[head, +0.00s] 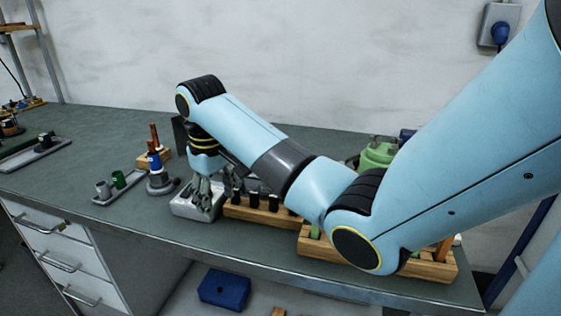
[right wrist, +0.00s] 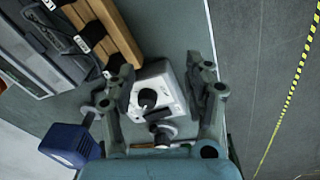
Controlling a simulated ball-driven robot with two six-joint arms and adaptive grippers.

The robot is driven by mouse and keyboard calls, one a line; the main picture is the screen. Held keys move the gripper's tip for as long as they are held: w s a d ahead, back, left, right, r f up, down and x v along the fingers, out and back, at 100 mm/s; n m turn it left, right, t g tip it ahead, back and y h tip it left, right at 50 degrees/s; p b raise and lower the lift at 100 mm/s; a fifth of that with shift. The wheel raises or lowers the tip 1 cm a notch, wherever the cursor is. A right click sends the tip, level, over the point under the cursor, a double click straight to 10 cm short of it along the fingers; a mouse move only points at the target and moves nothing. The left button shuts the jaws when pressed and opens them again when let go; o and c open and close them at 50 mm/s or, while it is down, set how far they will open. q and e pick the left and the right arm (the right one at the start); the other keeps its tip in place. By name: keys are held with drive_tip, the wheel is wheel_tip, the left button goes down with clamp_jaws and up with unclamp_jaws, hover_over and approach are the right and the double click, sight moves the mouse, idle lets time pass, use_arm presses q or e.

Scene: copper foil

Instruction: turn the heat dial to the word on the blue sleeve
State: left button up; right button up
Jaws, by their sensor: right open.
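The white control box (head: 180,208) stands on the bench below my right gripper (head: 204,203). In the right wrist view the white box (right wrist: 155,72) carries a black round dial (right wrist: 147,97), and a second dark knob-like part (right wrist: 162,130) shows below it. My right gripper (right wrist: 164,85) is open, its fingers on both sides of the box and apart from the dial. My left gripper is out of view.
A wooden rack (head: 262,216) with dark-capped items stands close right of the box. A grey tray (head: 120,188) with small cups lies left. A green object (head: 377,153) is partly behind my arm. The bench's front edge is close to the box.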

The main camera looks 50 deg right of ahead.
drive_tip(key=shift+t, duration=0.4)
drive_tip(key=s+f, duration=0.1)
drive_tip(key=s, duration=0.2)
drive_tip(key=s+a+f, duration=0.1)
drive_tip(key=s, duration=0.1)
drive_tip(key=s+a+f, duration=0.1)
drive_tip(key=s+f, duration=0.1)
drive_tip(key=s, duration=0.1)
drive_tip(key=shift+s+a, duration=0.15)
drive_tip(key=shift+s, duration=0.15)
drive_tip(key=s+a, duration=0.3)
drive_tip(key=s, duration=0.8)
wheel_tip(320, 180, down, 9)
drive_tip(key=b, duration=0.1)
drive_tip(key=shift+s+d+f+t, duration=0.15)
drive_tip(key=shift+s+d+t, duration=0.25)
drive_tip(key=shift+s+d, duration=0.05)
